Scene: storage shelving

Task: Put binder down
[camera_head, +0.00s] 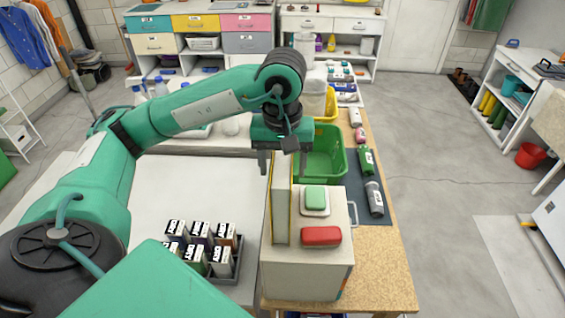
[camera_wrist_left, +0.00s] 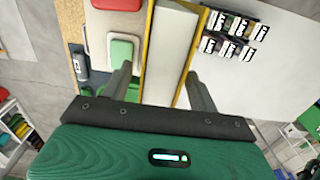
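The binder (camera_head: 283,210) is pale with yellow edges. It stands upright at the left side of the top of a cream box (camera_head: 310,275). In the left wrist view the binder (camera_wrist_left: 171,45) lies between the two fingers. My left gripper (camera_head: 281,165) is above the binder's far end, one finger on each side. A gap shows between each finger and the binder, so the gripper looks open and not clamped; it also shows in the left wrist view (camera_wrist_left: 162,88). My right gripper is not in view.
A green item (camera_head: 315,198) and a red item (camera_head: 320,236) lie on the box, right of the binder. A green crate (camera_head: 337,165) stands behind. A tray of small labelled boxes (camera_head: 226,265) sits left on the white table (camera_head: 170,200), which has clear surface around it.

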